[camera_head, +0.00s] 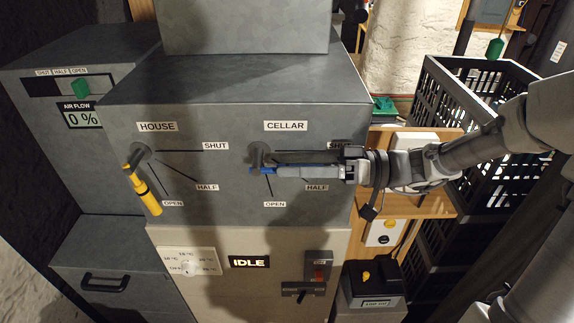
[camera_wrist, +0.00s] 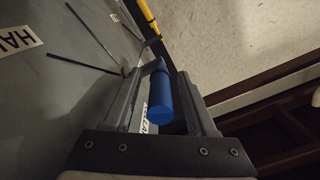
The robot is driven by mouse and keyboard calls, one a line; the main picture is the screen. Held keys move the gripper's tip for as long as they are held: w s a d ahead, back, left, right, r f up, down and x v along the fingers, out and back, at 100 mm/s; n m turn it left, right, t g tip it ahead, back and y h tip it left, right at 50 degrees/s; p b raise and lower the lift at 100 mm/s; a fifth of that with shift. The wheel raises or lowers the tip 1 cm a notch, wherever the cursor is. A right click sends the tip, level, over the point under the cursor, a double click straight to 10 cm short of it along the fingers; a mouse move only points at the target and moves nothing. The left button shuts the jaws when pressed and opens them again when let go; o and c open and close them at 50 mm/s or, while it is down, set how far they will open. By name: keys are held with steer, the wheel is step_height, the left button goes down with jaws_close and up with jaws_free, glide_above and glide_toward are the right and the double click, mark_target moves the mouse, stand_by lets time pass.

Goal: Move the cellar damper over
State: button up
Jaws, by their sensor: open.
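The cellar damper's blue handle (camera_head: 264,170) shows at the cellar pivot (camera_head: 258,152) on the front of the grey cabinet. My gripper (camera_head: 268,165) reaches in from the right across the cellar dial and hides much of the handle, so its exact setting is hard to tell. In the wrist view the blue handle (camera_wrist: 160,100) lies between the two open fingers, with a gap visible on the right side. The cellar OPEN label (camera_head: 275,204) and HALF label (camera_head: 316,188) are below my gripper. The SHUT label (camera_head: 340,145) is partly covered by it.
The yellow house damper handle (camera_head: 147,191) on the left points down near its OPEN label (camera_head: 173,203). An airflow display (camera_head: 82,119) reads 0 %. A black crate (camera_head: 480,110) and a wooden board (camera_head: 440,202) are to the right, close to my arm.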

steer(key=shift+a, duration=0.65)
jaws_close()
stand_by(1.0)
